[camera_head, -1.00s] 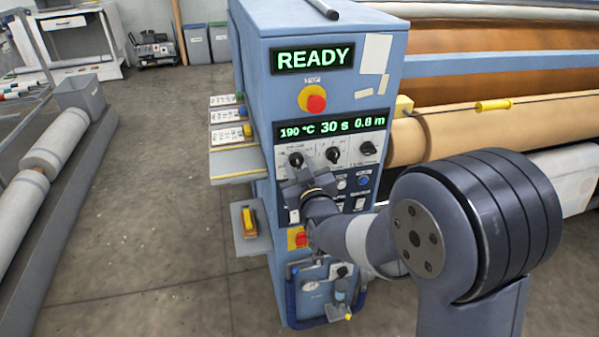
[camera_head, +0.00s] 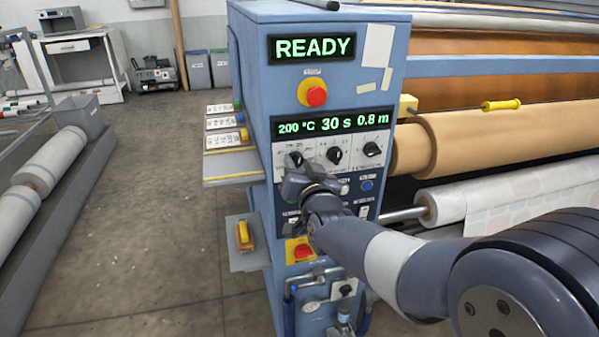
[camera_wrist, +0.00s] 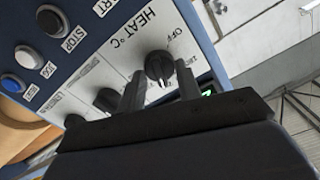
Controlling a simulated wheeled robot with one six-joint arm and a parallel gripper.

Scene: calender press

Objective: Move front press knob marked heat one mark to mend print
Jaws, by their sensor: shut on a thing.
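The HEAT °C knob (camera_head: 295,160) is the leftmost of three black knobs on the blue press's front panel. In the wrist view this black knob (camera_wrist: 158,64) has the HEAT °C label beside it and an OFF mark close by. My gripper (camera_wrist: 160,72) has one dark finger on each side of the knob and is shut on it. It also shows in the head view (camera_head: 293,174), just below the knob and partly covering it. The green display (camera_head: 332,122) reads 200 °C, 30 s and 0.8 m. The sign above (camera_head: 312,48) reads READY.
The middle knob (camera_head: 334,155) and right knob (camera_head: 372,149) sit close beside the heat knob. A red stop button (camera_head: 316,95) is above and a red switch on yellow (camera_head: 300,251) below. Wrist view shows STOP (camera_wrist: 52,20) and other buttons. Open floor (camera_head: 140,200) lies left.

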